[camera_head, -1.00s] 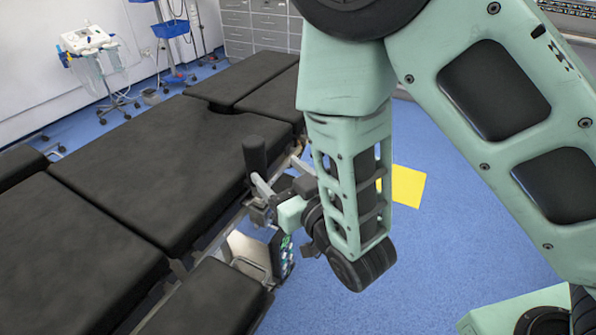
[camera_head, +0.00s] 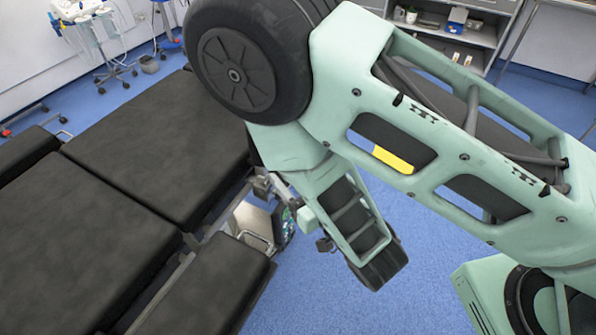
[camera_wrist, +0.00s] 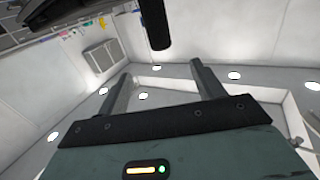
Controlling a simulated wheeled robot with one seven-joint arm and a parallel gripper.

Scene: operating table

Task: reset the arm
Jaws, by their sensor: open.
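My gripper shows in the wrist view (camera_wrist: 160,77), its two grey fingers spread apart with nothing between them. A black rounded post (camera_wrist: 154,24) stands beyond the fingertips at the top of that view, apart from them. In the head view my green arm folds down beside the operating table (camera_head: 150,150). The gripper itself is mostly hidden there behind my own arm links. A metal clamp (camera_head: 262,186) sits on the table's side rail, close to the lower end of my arm; I cannot tell whether they touch.
A wheeled equipment cart (camera_head: 82,10) stands at the back left. Shelves (camera_head: 480,18) stand at the back right. A yellow sheet (camera_head: 393,160) shows through an opening in my arm. The blue floor (camera_head: 400,305) at lower middle is clear.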

